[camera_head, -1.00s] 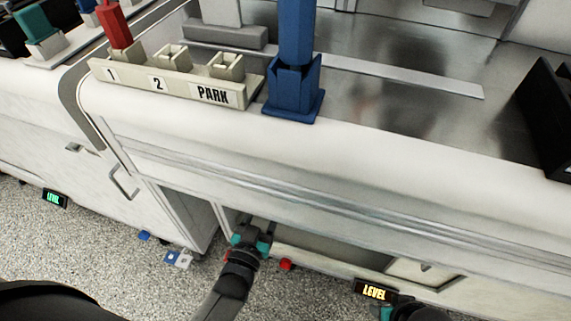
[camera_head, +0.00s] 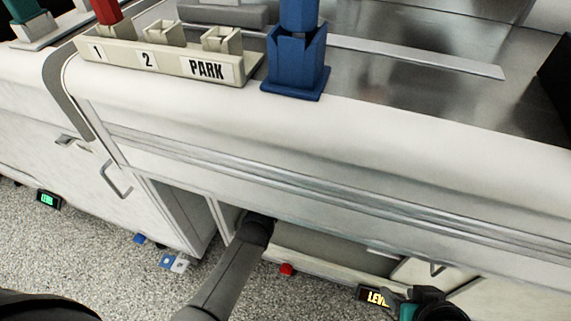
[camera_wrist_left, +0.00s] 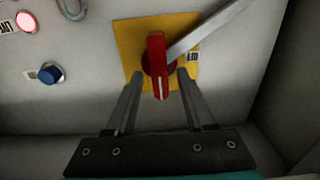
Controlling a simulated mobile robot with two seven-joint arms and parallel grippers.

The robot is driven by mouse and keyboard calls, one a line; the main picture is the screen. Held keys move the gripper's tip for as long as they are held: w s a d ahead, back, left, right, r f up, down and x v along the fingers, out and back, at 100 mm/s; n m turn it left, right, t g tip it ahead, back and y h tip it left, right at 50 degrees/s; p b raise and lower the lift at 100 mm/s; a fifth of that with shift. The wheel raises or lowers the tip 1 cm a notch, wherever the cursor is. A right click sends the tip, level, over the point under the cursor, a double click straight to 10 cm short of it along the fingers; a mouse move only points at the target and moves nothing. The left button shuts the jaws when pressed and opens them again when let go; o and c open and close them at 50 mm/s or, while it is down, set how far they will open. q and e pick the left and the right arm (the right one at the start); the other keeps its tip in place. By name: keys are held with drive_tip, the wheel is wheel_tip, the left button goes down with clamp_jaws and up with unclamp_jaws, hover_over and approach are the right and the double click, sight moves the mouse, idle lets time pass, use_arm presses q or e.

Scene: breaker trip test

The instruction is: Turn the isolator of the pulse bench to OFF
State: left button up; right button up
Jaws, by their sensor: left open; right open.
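In the left wrist view the isolator is a red handle (camera_wrist_left: 156,55) on a yellow plate (camera_wrist_left: 185,22), set on a pale panel. The handle stands upright in that picture, with a white mark near its lower end. My left gripper (camera_wrist_left: 160,73) is open, its fingers on either side of the handle's lower part; I cannot tell if they touch it. In the head view my left arm reaches under the bench (camera_head: 330,145), which hides that gripper and the isolator. My right gripper (camera_head: 396,300) is open at the bottom edge, partly out of frame.
A grey bar (camera_wrist_left: 205,28) slants up right from beside the handle. A blue knob (camera_wrist_left: 50,74) and a lit red button (camera_wrist_left: 27,21) are on the panel. The head view shows a PARK rack (camera_head: 165,62), a blue holder (camera_head: 296,70) and a LEVEL display (camera_head: 372,297).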

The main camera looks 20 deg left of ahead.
use_arm(q)
clamp_jaws()
idle(0.5)
